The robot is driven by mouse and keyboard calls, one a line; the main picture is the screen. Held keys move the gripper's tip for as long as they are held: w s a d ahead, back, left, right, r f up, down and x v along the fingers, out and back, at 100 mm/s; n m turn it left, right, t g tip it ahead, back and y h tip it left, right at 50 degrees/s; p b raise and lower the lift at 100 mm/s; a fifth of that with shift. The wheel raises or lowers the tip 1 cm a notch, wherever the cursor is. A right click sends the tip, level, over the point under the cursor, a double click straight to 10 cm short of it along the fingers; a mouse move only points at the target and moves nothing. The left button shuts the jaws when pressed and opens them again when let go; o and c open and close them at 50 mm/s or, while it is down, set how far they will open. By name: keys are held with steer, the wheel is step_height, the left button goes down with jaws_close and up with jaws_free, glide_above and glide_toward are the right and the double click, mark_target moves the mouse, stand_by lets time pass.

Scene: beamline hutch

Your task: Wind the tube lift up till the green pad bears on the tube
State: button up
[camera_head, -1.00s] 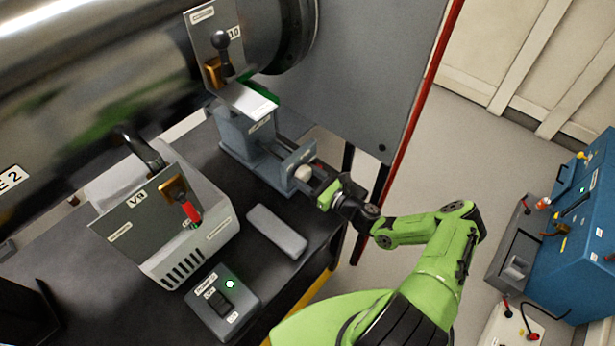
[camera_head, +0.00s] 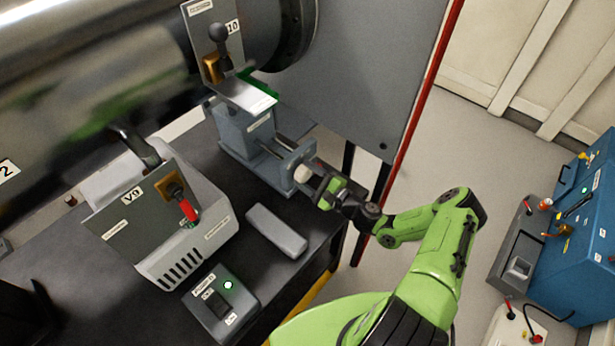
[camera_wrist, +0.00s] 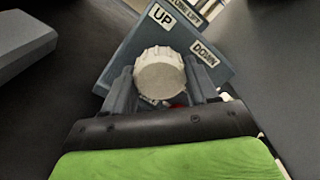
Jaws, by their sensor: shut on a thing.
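The tube lift (camera_head: 246,130) is a blue-grey block on the dark bench, under the large metal tube (camera_head: 110,60). A bit of its green pad (camera_head: 262,87) shows just under the tube; whether they touch I cannot tell. The lift's pale ribbed knob (camera_wrist: 160,74) sits in front of a plate (camera_wrist: 190,40) marked UP and DOWN; the knob also shows in the head view (camera_head: 302,174). My gripper (camera_wrist: 163,84) is shut on the knob, one finger on each side.
A grey bar (camera_head: 277,231) lies on the bench. A valve box (camera_head: 185,240) with a red-handled lever and a switch box (camera_head: 222,306) with a lit green lamp stand to the left. A black-knobbed lever (camera_head: 219,38) is above the lift. A blue cabinet (camera_head: 575,240) stands at right.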

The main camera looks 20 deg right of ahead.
steer(key=n, duration=0.2)
steer(key=n+b, duration=0.1)
steer(key=n, duration=0.2)
steer(key=shift+f+n, duration=0.2)
steer(key=shift+n, duration=0.1)
steer(key=n+b, duration=0.1)
steer(key=n, duration=0.4)
steer(key=n+b, duration=0.2)
steer(key=n, duration=0.4)
steer(key=shift+r+n+b, duration=0.2)
steer(key=shift+n+b, duration=0.7)
steer(key=shift+n, duration=1.3)
steer(key=o, duration=1)
steer(key=shift+o, duration=0.2)
steer(key=p+v, duration=0.1)
steer(key=v, duration=1.4)
steer(key=shift+s+d, duration=0.25)
steer(key=shift+s, duration=0.05)
